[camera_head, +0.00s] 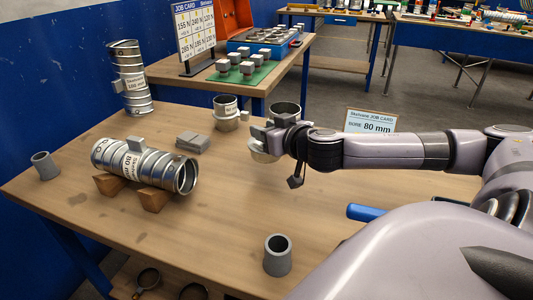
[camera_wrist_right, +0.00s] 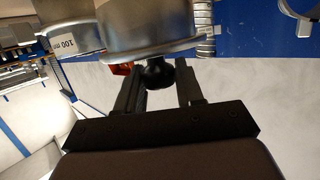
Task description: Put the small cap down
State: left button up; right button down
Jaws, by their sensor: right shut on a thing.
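My right gripper (camera_head: 288,140) reaches in from the right, above the back of the near table. It is shut on a metal cap (camera_head: 263,155), partly hidden by the fingers. In the right wrist view the gripper (camera_wrist_right: 157,85) has its fingers around the black knob of the metal cap (camera_wrist_right: 145,28). An open metal cylinder (camera_head: 285,108) shows above the gripper in the head view; I cannot tell if it is part of the held cap. A larger labelled cap (camera_head: 226,104) stands left of it; its "100 mm" label shows in the wrist view (camera_wrist_right: 72,42). My left gripper is out of view.
A spiral duct marked 80 mm (camera_head: 145,165) lies on wooden blocks (camera_head: 152,197). Another duct (camera_head: 130,80) stands at the back left. The table's middle is clear.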

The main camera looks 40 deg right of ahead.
notch_tip(320, 180, down, 6)
jog(key=shift+r+b, duration=0.15)
jog(key=shift+b, duration=0.2)
jog(key=shift+f+b, duration=0.5)
jog(key=shift+f, duration=0.15)
jog(key=c, duration=0.7)
grip_release()
jog(key=shift+r, duration=0.1)
